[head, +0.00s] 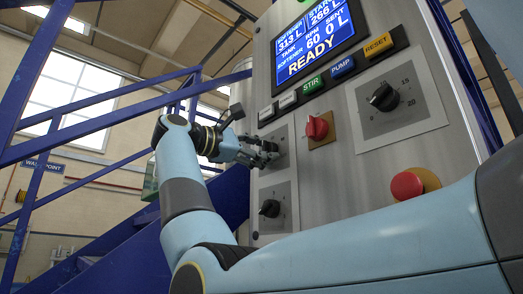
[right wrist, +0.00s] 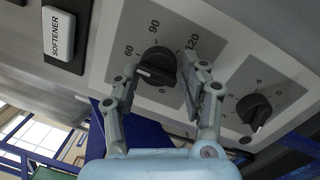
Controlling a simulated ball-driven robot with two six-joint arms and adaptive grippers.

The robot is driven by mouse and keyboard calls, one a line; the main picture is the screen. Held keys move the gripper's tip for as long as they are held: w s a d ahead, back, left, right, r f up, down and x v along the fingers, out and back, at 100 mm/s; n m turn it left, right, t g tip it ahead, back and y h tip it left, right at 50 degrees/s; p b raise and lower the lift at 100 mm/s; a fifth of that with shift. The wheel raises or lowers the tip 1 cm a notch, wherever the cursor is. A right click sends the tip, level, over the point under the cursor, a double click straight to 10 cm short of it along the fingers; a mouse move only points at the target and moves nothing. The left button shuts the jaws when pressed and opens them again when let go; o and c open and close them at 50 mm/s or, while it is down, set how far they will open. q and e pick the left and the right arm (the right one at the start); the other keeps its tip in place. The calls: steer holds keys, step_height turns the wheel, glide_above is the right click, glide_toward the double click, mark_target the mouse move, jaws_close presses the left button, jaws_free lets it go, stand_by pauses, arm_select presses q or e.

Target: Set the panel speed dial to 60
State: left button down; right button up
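The speed dial, a black knob (right wrist: 157,65) on a grey plate marked 60, 90 and 120, shows in the right wrist view. Its white pointer mark faces lower left, a little below the 60; the lower numbers are partly hidden. My right gripper (right wrist: 160,85) has its fingers apart, one on each side of the knob. The left fingertip is close to the knob; I cannot tell whether it touches. A gap shows at the right finger. In the head view my right gripper (head: 264,154) is at the panel's left side and covers most of this dial. My left gripper is not in view.
A second black dial (head: 270,208) sits just below. The panel also has a red knob (head: 318,128), a larger dial (head: 384,97), a red mushroom button (head: 407,185) and a READY display (head: 315,42). Blue railings (head: 90,135) stand to the left.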

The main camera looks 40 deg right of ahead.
steer(key=o, duration=0.3)
steer(key=shift+a, duration=0.15)
steer(key=a, duration=0.5)
steer(key=a+f, duration=0.1)
steer(key=a, duration=0.1)
steer(key=shift+a, duration=0.15)
